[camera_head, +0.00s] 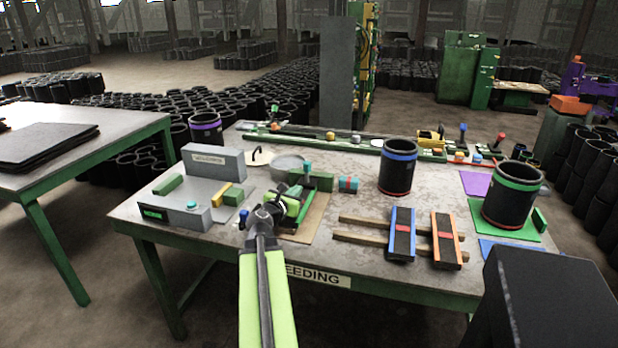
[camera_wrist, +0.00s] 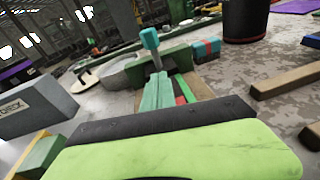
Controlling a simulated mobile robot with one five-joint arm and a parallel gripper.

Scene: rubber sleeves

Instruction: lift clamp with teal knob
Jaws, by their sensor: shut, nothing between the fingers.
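The clamp with the teal knob (camera_head: 307,166) stands on a tan board on the table, with a green block-like body (camera_head: 319,181). In the wrist view its teal knob (camera_wrist: 150,39) sits on a grey stem, tilted, with the green body (camera_wrist: 178,54) behind. My gripper (camera_head: 294,192) is at the near left side of the clamp, and in the head view it hides part of the clamp's lower parts. In the wrist view the pale green fingers (camera_wrist: 158,80) are shut together and empty, pointing toward the stem. Whether they touch it I cannot tell.
A teal and red block (camera_head: 348,184) lies right of the clamp. A grey box (camera_head: 214,162) and a panel with a teal button stand left. A black sleeve with a blue band (camera_head: 398,168) stands right, behind wooden rails. Several small knobbed clamps line the rear green rail.

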